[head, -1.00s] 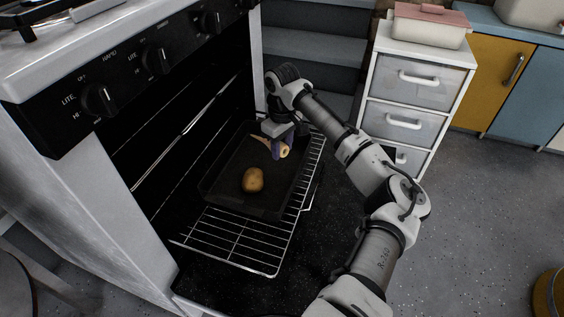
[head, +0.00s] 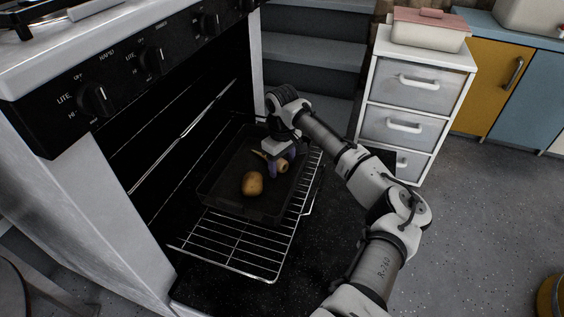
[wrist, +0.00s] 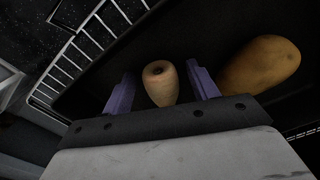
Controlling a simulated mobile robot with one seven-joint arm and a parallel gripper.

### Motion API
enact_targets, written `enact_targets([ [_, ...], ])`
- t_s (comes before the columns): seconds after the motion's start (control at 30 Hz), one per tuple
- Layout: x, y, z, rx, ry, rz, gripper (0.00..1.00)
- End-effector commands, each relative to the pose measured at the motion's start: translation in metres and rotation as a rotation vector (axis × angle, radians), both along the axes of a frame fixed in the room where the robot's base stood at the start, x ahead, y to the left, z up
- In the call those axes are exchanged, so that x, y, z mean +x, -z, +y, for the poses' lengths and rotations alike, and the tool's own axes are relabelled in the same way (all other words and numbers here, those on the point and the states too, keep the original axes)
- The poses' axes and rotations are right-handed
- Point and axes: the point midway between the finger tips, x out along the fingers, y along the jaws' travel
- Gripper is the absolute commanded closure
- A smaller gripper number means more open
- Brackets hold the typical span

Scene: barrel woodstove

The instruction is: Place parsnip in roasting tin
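The pale tan parsnip (head: 283,168) lies in the dark roasting tin (head: 226,180), towards its right side. In the wrist view the parsnip (wrist: 160,88) shows its thick end between my two purple fingers, with a gap on each side. My gripper (head: 281,167) is open around the parsnip, low over the tin. The parsnip's middle is partly hidden by the gripper in the head view. The roasting tin sits on a pulled-out wire oven rack.
A brown potato (head: 252,184) lies in the tin close to my gripper; it also shows in the wrist view (wrist: 260,66). The wire rack (head: 235,250) extends from the oven. White drawers (head: 410,100) stand behind my arm.

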Motion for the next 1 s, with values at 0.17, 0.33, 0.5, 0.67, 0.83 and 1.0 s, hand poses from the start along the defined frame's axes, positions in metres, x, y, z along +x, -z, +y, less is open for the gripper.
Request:
enact_targets([
  [0.17, 0.0, 0.0, 0.0, 0.0, 0.0, 0.0, 0.41],
  [0.33, 0.0, -0.011, 0.0, 0.001, 0.0, -0.002, 0.41],
  [0.5, 0.0, -0.045, 0.001, 0.001, -0.001, -0.001, 0.41],
  [0.67, 0.0, -0.08, 0.0, 0.001, 0.0, -0.001, 0.41],
  [0.83, 0.001, -0.108, 0.0, 0.001, 0.0, -0.001, 0.41],
  [1.0, 0.0, -0.12, 0.0, 0.0, 0.0, 0.0, 0.41],
])
